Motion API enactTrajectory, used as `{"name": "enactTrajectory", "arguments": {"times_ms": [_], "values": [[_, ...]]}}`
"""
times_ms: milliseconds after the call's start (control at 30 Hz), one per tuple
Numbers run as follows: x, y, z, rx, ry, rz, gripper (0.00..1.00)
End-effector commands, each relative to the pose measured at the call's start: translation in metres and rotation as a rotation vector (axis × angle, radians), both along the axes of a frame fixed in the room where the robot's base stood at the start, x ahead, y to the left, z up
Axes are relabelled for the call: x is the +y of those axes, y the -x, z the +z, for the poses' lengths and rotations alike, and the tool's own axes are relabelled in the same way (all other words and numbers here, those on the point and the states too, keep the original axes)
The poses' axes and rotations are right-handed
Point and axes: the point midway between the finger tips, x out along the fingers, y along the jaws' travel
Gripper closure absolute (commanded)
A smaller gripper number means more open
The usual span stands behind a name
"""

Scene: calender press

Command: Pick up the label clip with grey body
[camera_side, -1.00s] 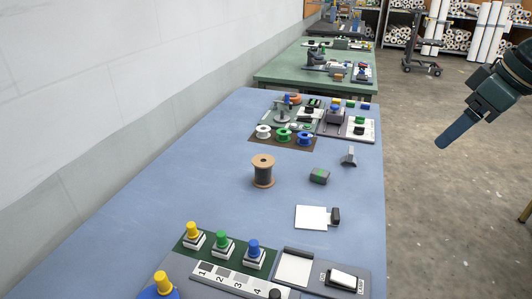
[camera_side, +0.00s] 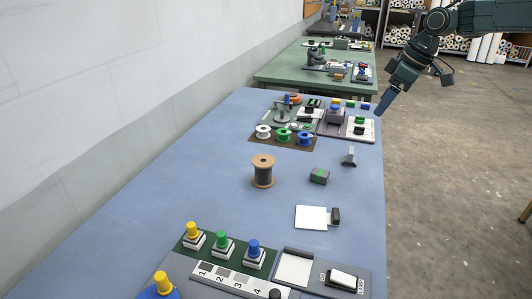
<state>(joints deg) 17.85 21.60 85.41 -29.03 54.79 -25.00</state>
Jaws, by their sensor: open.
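A small grey wedge-shaped piece (camera_side: 349,157), which looks like the grey label clip, stands near the right edge of the blue table (camera_side: 215,185). A dark grey block with a green stripe (camera_side: 319,176) lies just in front of it to the left. A white card (camera_side: 311,217) with a dark piece (camera_side: 335,216) at its right end lies nearer the camera. My gripper (camera_side: 383,104) is in the air at the table's far right edge, above and behind the grey piece and apart from it. It is open and empty; its fingers overlap in this view.
A wooden spool (camera_side: 263,171) stands left of the block. Coloured spools (camera_side: 283,135) and small fixtures fill the table's far end. A panel with coloured knobs (camera_side: 223,247) takes up the near end. The table between is mostly clear.

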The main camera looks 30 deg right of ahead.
Motion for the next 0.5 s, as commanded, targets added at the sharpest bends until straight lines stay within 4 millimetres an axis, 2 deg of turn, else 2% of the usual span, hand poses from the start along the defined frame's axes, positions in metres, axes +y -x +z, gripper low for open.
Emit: {"name": "enactTrajectory", "arguments": {"times_ms": [200,500], "values": [[-0.029,-0.037,-0.037,0.006,-0.007,0.08,0.25],[-0.065,-0.072,-0.091,0.004,-0.017,0.188,0.25]]}}
